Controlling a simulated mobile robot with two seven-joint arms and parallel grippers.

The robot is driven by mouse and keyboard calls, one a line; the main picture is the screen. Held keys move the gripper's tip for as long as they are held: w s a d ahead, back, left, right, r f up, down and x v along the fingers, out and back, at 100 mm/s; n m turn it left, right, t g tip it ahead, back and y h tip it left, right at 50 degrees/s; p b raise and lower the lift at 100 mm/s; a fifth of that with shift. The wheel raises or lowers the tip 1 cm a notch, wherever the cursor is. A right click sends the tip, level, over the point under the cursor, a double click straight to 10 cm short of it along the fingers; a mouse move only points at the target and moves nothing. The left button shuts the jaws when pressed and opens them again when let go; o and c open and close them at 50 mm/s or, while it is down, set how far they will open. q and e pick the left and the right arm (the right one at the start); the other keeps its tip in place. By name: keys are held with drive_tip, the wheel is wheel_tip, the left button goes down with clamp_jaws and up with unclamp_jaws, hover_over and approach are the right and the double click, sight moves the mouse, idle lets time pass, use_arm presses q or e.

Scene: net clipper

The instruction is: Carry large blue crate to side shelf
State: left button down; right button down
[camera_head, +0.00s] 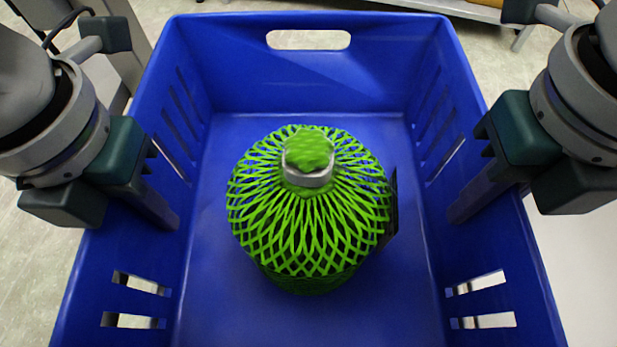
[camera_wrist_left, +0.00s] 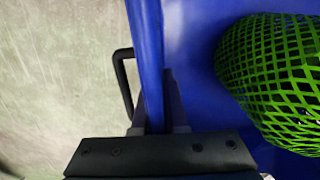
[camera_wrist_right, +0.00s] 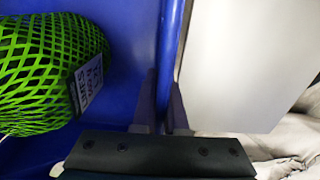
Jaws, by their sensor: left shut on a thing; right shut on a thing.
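The large blue crate (camera_head: 312,65) fills the middle of the head view, with slotted side walls and a hand hole in its far wall. A round bundle in green netting (camera_head: 310,215), gathered at the top by a grey clip, sits inside on the crate floor. My left gripper (camera_head: 165,215) is shut on the crate's left wall, which also shows between its fingers in the left wrist view (camera_wrist_left: 150,60). My right gripper (camera_head: 465,210) is shut on the right wall, also seen in the right wrist view (camera_wrist_right: 170,45). The side shelf cannot be made out for certain.
A dark tag hangs on the right side of the bundle; it shows print in the right wrist view (camera_wrist_right: 86,85). A pale flat surface (camera_wrist_right: 245,70) lies right of the crate. Light floor (camera_wrist_left: 60,80) shows on the left. A pale ledge (camera_head: 470,10) stands beyond the far wall.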

use_arm(q)
drive_tip(key=shift+r, duration=0.25)
use_arm(e)
drive_tip(key=shift+r, duration=0.25)
